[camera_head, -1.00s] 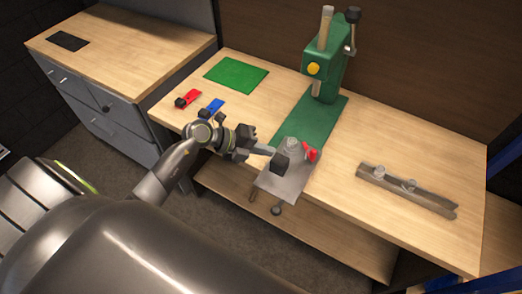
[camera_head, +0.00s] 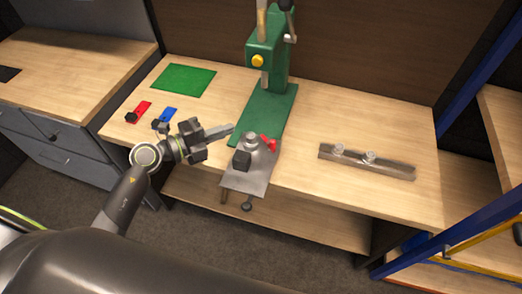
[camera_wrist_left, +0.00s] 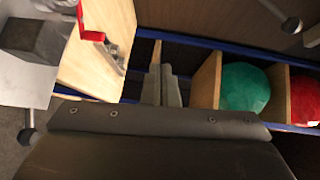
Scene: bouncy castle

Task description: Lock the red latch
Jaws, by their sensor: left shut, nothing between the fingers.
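The red latch (camera_head: 268,143) sits on a grey metal plate (camera_head: 246,181) at the front edge of the workbench, beside a round metal fitting and a black block. It also shows at the upper left of the left wrist view (camera_wrist_left: 84,24). My left gripper (camera_head: 231,129) is shut and empty. Its fingertips point right, a little left of the latch and apart from it in the picture. The shut fingers also show in the left wrist view (camera_wrist_left: 163,74). My right gripper is in neither view.
A green press (camera_head: 265,65) stands behind the plate. A metal rail with bolts (camera_head: 366,163) lies to the right. A red piece (camera_head: 142,110), a blue piece (camera_head: 168,115) and a green mat (camera_head: 184,80) lie to the left. Bench surface between plate and rail is clear.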

